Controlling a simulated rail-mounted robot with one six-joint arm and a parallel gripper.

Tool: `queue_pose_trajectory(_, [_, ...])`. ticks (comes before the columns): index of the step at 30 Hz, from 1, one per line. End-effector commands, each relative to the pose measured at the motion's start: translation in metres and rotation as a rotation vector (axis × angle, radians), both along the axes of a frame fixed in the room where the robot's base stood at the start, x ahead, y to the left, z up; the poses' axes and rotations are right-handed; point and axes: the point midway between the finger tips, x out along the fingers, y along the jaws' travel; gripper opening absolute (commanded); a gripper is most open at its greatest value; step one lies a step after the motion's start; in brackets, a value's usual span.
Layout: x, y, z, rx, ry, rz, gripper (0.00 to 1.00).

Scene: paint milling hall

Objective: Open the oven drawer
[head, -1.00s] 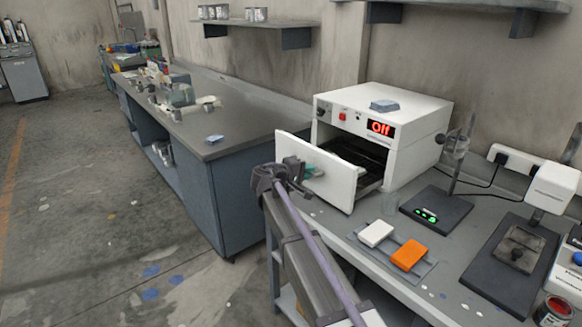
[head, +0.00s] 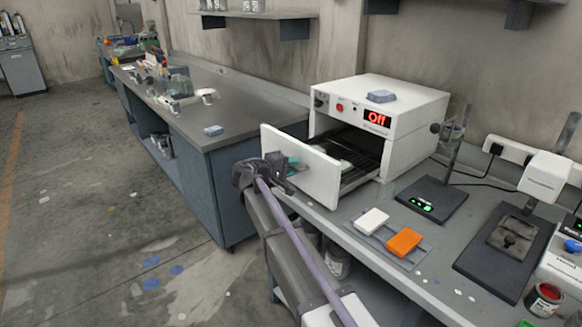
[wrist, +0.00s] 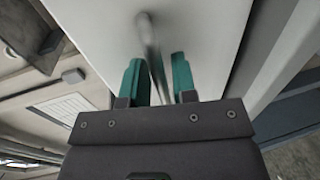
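The white oven (head: 412,150) stands on the right-hand bench, its display reading "Off". Its drawer (head: 318,172) is pulled well out, with a dark rack and a pale item showing inside. My gripper (head: 290,166) is at the outer face of the drawer front, its teal fingers partly hidden by the wrist. In the wrist view, the grey bar handle (wrist: 148,38) runs between my gripper's two teal fingers (wrist: 160,78). The fingers are closed in around the handle, close on both sides of it.
A blue-grey block (head: 382,97) lies on top of the oven. A white block (head: 371,221) and an orange block (head: 404,242) lie on a tray before it. A stand with a dark base (head: 430,199) is to the right. The floor (head: 90,230) at left is clear.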

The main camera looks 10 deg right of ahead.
Motion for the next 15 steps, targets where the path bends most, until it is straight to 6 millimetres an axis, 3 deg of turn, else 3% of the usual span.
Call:
queue_pose_trajectory(3, [0.0, 0.0, 0.0, 0.0, 0.0, 0.0, 0.36])
queue_pose_trajectory(10, [-0.001, 0.001, 0.0, 0.0, 0.0, 0.0, 0.36])
queue_pose_trajectory(15, [-0.013, 0.02, 0.007, 0.0, 0.0, 0.002, 0.36])
